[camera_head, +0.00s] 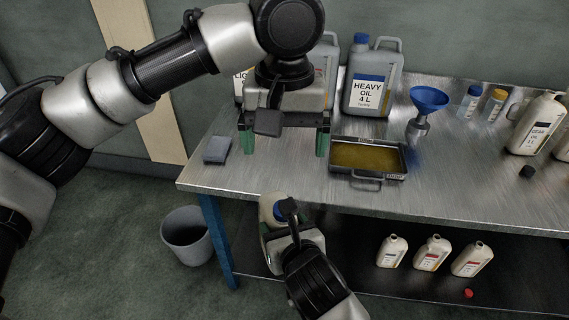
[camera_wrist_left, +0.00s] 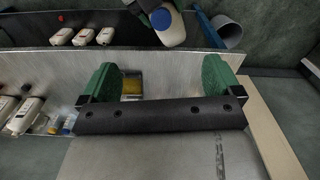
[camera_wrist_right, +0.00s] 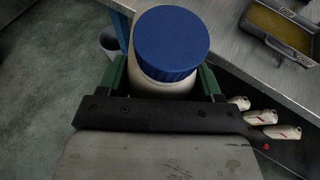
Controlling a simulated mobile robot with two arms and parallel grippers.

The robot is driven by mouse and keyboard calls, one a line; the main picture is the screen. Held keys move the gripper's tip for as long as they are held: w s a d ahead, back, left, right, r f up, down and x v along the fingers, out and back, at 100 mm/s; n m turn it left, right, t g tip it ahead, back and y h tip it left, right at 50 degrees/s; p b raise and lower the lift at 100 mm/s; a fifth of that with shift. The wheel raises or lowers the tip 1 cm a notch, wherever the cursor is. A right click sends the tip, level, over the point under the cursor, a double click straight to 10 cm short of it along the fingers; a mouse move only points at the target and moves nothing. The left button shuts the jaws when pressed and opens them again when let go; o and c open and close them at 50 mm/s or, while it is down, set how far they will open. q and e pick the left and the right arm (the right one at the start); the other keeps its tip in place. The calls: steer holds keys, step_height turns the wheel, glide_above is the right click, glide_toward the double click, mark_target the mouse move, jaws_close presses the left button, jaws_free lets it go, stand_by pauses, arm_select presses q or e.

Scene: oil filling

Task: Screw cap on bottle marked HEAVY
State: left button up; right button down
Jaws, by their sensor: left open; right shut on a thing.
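My right gripper (camera_head: 282,222) is shut on a cream bottle (camera_head: 267,209) in front of the table's front edge. A blue cap (camera_wrist_right: 172,44) sits on top of this bottle in the right wrist view; I cannot tell how tight it is. The bottle also shows in the left wrist view (camera_wrist_left: 172,34). No label on it is readable. My left gripper (camera_head: 285,143) is open and empty above the left part of the table, with its green fingers wide apart. A grey canister labelled HEAVY OIL (camera_head: 372,80) with a blue cap stands at the back.
An oil-filled metal tray (camera_head: 368,172), a blue funnel (camera_head: 429,98) and a grey sponge (camera_head: 217,150) are on the table. A white bottle (camera_head: 537,124) stands at right. Several bottles (camera_head: 433,253) and a red cap (camera_head: 468,293) are on the lower shelf. A bin (camera_head: 188,237) stands at left.

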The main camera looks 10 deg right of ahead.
arm_select(q)
steer(key=shift+r, duration=0.95)
